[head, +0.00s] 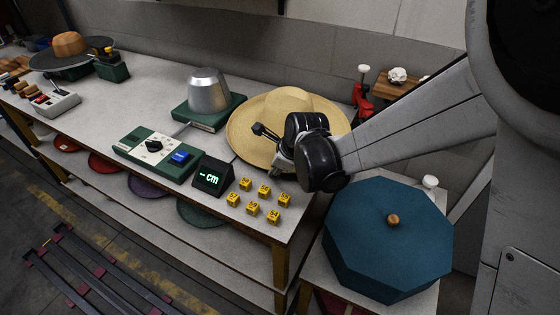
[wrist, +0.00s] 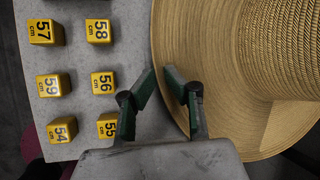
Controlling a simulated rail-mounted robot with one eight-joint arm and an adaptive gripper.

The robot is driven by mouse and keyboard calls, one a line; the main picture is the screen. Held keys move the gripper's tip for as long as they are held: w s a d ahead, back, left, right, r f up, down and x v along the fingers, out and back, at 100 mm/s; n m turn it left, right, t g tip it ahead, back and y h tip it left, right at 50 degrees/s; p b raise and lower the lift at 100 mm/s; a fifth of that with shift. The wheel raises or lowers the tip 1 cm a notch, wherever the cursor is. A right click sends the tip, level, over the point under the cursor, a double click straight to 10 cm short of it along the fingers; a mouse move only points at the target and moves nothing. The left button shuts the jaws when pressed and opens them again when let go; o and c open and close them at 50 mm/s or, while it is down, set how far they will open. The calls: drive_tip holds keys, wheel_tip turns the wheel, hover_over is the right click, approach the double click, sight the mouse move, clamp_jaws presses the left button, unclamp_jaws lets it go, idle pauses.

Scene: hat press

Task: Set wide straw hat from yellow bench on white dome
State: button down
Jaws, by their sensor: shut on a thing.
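The wide straw hat (head: 283,103) lies crown up on the grey top of a bench with yellow legs (head: 281,262). Its crown and broad brim (wrist: 205,60) fill the right of the wrist view. My gripper (wrist: 160,78) is shut on the brim's near-left edge, one finger on each side of it. In the head view my gripper (head: 272,150) is at the hat's front, and my wrist hides part of the brim.
Several yellow number cubes (head: 254,208) lie in front of the hat, beside a black "cm" display (head: 211,177) and a green control box (head: 156,153). A blue octagonal box (head: 386,240) stands at the right. A brown hat block (head: 69,45) sits far left.

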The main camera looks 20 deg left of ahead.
drive_tip(key=shift+f+b, duration=0.75)
drive_tip(key=c, duration=1.7)
unclamp_jaws()
drive_tip(key=v, duration=1.2)
drive_tip(key=d+r+n+t, duration=0.1)
drive_tip(key=d+r+n, duration=0.3)
drive_tip(key=d, duration=0.6)
drive_tip(key=shift+s+d+r+n+t+h, duration=0.65)
drive_tip(key=shift+s+d+n, duration=1.6)
drive_tip(key=shift+d, duration=2.4)
drive_tip(key=shift+s+d+r+n+t+h, duration=0.35)
drive_tip(key=shift+s+d+n+h, duration=0.6)
drive_tip(key=shift+s+d+n, duration=2.55)
drive_tip(key=shift+s+d+r+n+t+h, duration=0.65)
drive_tip(key=shift+s+d, duration=0.7)
drive_tip(key=shift+d, duration=4.5)
